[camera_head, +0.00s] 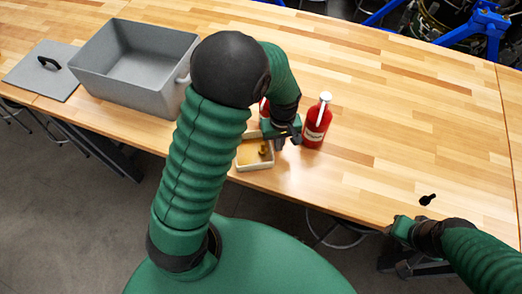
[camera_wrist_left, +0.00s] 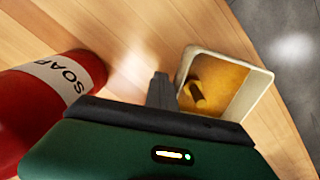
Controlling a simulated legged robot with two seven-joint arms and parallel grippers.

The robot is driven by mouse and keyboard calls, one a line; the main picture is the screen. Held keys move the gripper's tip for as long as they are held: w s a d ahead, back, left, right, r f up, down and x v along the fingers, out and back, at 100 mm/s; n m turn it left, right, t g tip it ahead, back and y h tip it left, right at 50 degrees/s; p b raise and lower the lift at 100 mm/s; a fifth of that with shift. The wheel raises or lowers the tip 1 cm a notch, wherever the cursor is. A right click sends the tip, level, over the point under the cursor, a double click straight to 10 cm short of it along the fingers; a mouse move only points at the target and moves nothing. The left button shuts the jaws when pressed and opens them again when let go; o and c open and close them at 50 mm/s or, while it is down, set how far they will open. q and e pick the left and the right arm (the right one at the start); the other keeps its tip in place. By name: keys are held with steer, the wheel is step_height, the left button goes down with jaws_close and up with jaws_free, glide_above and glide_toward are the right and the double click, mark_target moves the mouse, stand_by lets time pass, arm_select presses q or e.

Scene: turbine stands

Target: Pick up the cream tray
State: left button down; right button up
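The cream tray (camera_head: 241,166) is small and shallow, lying near the table's front edge; its rim also shows in the left wrist view (camera_wrist_left: 262,84). A small brass-coloured piece (camera_head: 263,149) is inside it. My left gripper (camera_head: 287,142) is at the tray's right side, between it and a red soap bottle. In the left wrist view a dark finger (camera_wrist_left: 160,90) appears just beside the tray's rim, with no visible grip on it. The finger gap is unclear. My right gripper (camera_head: 392,227) is at the table's front edge, far to the right; its fingers are unclear.
The red soap bottle (camera_head: 316,126) stands close to the right of my left gripper. Another red object is mostly hidden behind my left wrist. A grey bin (camera_head: 155,100) and its lid (camera_head: 42,75) are at left. The table's right half is mostly clear.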

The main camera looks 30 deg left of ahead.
arm_select(q)
steer(key=shift+a, duration=0.15)
steer(key=c, duration=2)
jaws_free()
